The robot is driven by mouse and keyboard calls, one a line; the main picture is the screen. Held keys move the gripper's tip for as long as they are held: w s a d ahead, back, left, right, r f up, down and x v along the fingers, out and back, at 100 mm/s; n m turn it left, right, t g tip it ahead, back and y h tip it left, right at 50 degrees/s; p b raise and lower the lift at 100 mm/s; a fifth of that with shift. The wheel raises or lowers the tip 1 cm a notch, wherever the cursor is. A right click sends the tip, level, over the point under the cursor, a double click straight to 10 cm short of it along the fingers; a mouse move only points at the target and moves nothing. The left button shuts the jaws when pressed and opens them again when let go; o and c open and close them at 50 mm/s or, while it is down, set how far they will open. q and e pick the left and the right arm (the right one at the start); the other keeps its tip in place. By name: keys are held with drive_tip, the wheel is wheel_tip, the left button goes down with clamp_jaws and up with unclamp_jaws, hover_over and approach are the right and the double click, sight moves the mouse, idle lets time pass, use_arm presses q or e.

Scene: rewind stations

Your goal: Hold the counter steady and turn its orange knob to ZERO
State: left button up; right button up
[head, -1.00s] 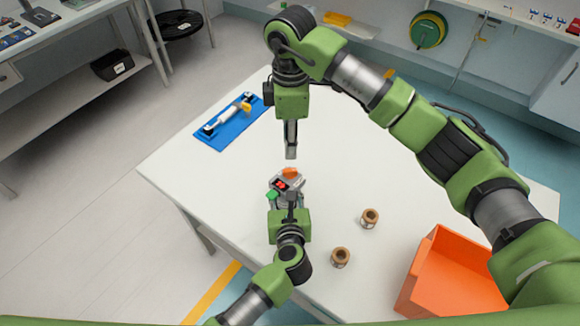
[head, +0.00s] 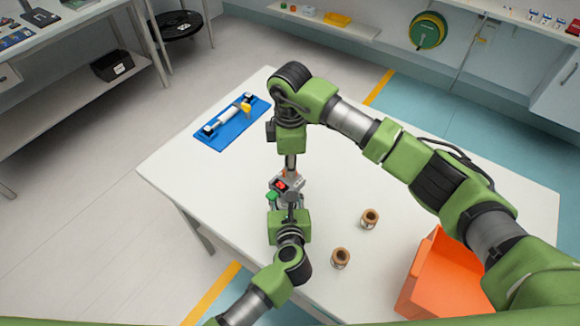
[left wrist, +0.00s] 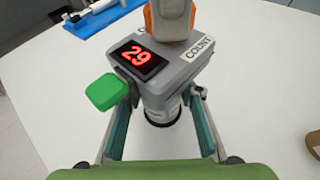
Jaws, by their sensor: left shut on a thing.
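The counter (head: 291,184) is a grey box on the white table, with a red display (left wrist: 138,57) that reads 29, a green button (left wrist: 105,91) and a COUNT label. My left gripper (head: 290,203) is shut on the counter's lower part, one finger on each side in the left wrist view (left wrist: 160,112). The orange knob (left wrist: 150,20) is on top of the counter, partly hidden by a grey finger of my right gripper. My right gripper (head: 290,172) points down at the knob from above. Whether its fingers are closed on the knob is hidden.
Two brown spools (head: 370,218) (head: 340,257) stand right of the counter. An orange bin (head: 436,275) is at the table's right front. A blue mat (head: 232,124) with a white and yellow device lies at the back left. The table between is clear.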

drive_tip(key=shift+n, duration=0.4)
clamp_jaws()
drive_tip(key=n, duration=0.4)
drive_tip(key=shift+n, duration=0.3)
drive_tip(key=n, duration=0.9)
drive_tip(key=shift+r+n, duration=0.1)
drive_tip(key=shift+n, duration=1.7)
use_arm(q)
drive_tip(key=shift+f, duration=0.1)
use_arm(e)
drive_tip(key=o, duration=0.7)
unclamp_jaws()
drive_tip(key=shift+c, duration=0.2)
